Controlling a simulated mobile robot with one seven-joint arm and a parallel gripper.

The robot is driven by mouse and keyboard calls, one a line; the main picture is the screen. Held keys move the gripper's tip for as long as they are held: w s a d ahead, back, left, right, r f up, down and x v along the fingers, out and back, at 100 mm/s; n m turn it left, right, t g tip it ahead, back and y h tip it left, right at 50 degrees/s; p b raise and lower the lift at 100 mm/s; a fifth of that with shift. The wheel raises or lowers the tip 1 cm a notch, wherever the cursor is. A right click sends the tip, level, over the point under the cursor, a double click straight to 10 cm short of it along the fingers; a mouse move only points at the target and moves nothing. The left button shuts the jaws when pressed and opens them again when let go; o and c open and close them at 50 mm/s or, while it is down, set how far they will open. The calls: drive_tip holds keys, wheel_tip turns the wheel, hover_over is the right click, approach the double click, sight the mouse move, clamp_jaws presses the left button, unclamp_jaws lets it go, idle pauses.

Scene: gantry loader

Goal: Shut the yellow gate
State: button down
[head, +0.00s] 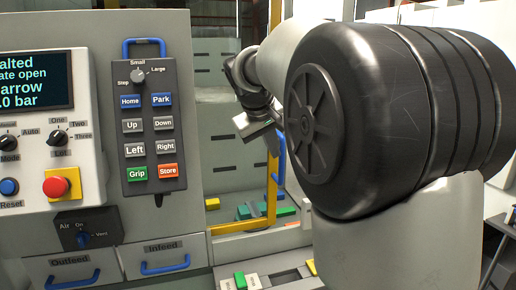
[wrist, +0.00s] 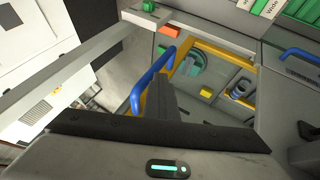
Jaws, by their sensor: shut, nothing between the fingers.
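The yellow gate (head: 272,188) is a yellow frame in the head view, left of my arm. A display on the panel partly reads "ate open". The gate's blue handle (head: 281,160) stands on its right post, and my arm hides part of that area. In the wrist view, the blue handle (wrist: 150,78) runs just left of my fingers, with the yellow frame (wrist: 138,105) beside it. My gripper (wrist: 166,84) is shut and empty, close to the handle. Whether it touches the handle I cannot tell. In the head view my gripper (head: 262,128) is small and above the gate's lower bar.
A control panel (head: 150,125) with labelled buttons and a red stop button (head: 56,187) stands at left. Drawers with blue handles (head: 165,264) are below. Coloured blocks (head: 249,211) lie behind the frame. A grey ledge (wrist: 185,25) crosses the wrist view.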

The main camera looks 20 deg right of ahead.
drive_tip(key=d+p, duration=0.4)
drive_tip(key=d, duration=1.2)
drive_tip(key=shift+d, duration=0.4)
drive_tip(key=shift+s+d+r, duration=0.1)
